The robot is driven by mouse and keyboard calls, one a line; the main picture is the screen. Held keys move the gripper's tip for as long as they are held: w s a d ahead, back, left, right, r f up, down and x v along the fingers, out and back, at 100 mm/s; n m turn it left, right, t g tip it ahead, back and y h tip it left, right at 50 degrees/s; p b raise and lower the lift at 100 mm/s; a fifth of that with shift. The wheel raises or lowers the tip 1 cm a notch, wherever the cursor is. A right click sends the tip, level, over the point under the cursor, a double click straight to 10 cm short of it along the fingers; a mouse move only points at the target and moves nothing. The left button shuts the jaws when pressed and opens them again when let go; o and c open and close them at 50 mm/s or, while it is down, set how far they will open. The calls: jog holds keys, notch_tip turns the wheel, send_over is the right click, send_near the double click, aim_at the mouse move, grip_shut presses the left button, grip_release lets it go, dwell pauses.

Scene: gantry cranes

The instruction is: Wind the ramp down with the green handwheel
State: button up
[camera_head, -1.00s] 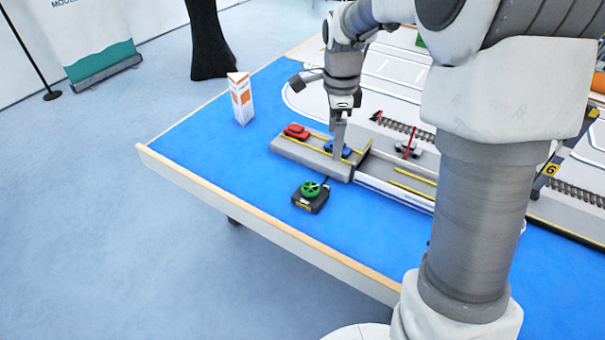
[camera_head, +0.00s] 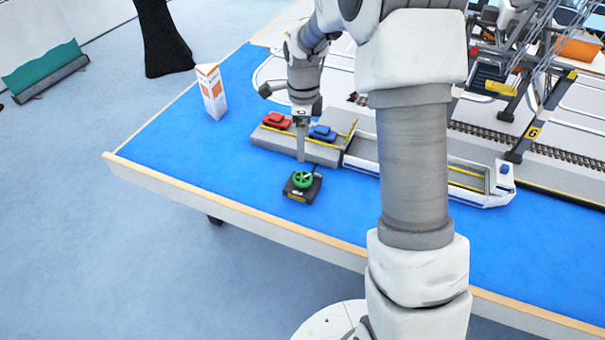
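The green handwheel (camera_head: 303,180) sits on top of a small dark box (camera_head: 302,195) on the blue table, near its front edge. The ramp (camera_head: 297,147) is a grey platform with yellow edge lines behind the handwheel, beside the ferry's end. A red car (camera_head: 277,121) and a blue car (camera_head: 322,132) stand on it.
A white and blue ferry (camera_head: 420,178) lies to the right of the ramp, partly hidden by my arm. A gantry crane (camera_head: 535,130) marked 6 stands over tracks at the right. A white and orange carton (camera_head: 211,92) stands at the back left. Blue table left of the handwheel is clear.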

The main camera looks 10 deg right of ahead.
aim_at(303, 177)
notch_tip(303, 177, down, 13)
jog(key=shift+r+b, duration=0.2)
jog(key=shift+b, duration=0.25)
jog(key=c, duration=1.4)
